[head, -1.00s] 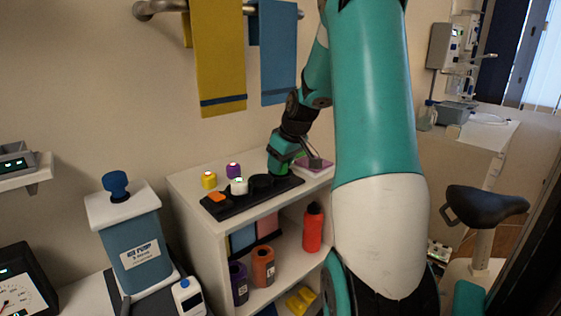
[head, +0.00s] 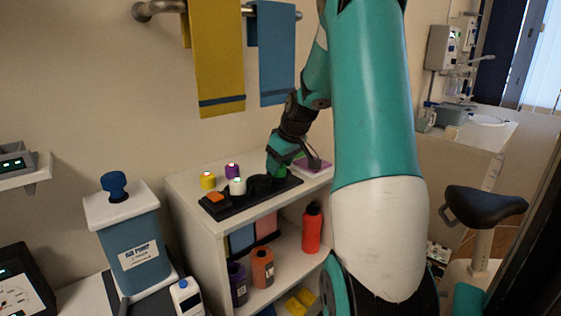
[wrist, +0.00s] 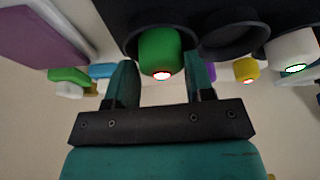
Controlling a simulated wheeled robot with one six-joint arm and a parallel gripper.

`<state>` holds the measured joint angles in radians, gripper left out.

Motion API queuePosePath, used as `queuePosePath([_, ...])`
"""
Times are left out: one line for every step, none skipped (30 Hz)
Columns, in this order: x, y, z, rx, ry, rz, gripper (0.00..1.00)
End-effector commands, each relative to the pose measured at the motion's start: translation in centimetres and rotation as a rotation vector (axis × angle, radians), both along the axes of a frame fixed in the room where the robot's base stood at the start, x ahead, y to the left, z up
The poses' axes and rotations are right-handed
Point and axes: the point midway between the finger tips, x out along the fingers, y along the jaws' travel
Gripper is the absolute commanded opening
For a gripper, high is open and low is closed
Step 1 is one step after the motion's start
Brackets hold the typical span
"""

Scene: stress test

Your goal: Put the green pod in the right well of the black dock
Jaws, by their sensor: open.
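The black dock (head: 225,211) lies on top of the white shelf unit. The green pod (wrist: 160,50) sits in the end well that is on the right in the head view; it is partly visible there (head: 282,173) beneath my gripper. My gripper (wrist: 162,66) is open, with its fingers apart on either side of the pod in the wrist view. I cannot tell whether either finger touches it. The neighbouring well (wrist: 233,40) is empty. A white pod (head: 237,187) stands in the well beyond it, also in the wrist view (wrist: 292,48).
An orange piece (head: 215,197) is at the dock's left end. Yellow (head: 208,180) and purple (head: 232,171) pods stand behind the dock. A pink-purple slab (wrist: 40,32) lies beside its right end. The wall with hanging towels (head: 218,60) is behind.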

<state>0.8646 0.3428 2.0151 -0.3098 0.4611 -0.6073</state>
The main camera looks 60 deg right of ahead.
Motion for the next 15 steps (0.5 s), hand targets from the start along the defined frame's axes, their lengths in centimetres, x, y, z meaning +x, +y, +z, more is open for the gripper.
queuePosePath([-0.5,0.5,-1.4,0.024,0.026,0.000,0.67])
queuePosePath([-0.5,0.5,-1.3,0.024,0.025,0.000,0.67])
queuePosePath([-0.6,0.5,-1.1,0.023,0.024,0.000,0.67])
queuePosePath([-0.7,0.5,-0.9,0.022,0.024,0.001,0.68])
queuePosePath([-0.8,0.5,-0.6,0.022,0.024,0.001,0.68])
queuePosePath([-1.0,0.5,-0.1,0.021,0.022,-0.001,0.73])
queuePosePath([-1.3,0.5,0.4,0.021,0.022,-0.001,0.73])
queuePosePath([-1.5,0.5,1.0,0.018,0.020,-0.002,0.73])
queuePosePath([-1.8,0.4,1.9,0.016,0.017,-0.003,0.73])
queuePosePath([-2.0,0.4,2.6,0.013,0.014,-0.003,0.73])
queuePosePath([-2.3,0.4,3.4,0.012,0.012,-0.002,0.73])
queuePosePath([-2.7,0.4,4.4,0.009,0.010,-0.003,0.73])
queuePosePath([-3.0,0.4,5.2,0.007,0.008,-0.003,0.73])
queuePosePath([-3.3,0.5,6.0,0.007,0.007,-0.002,0.73])
queuePosePath([-3.7,0.5,7.0,0.005,0.007,-0.003,0.73])
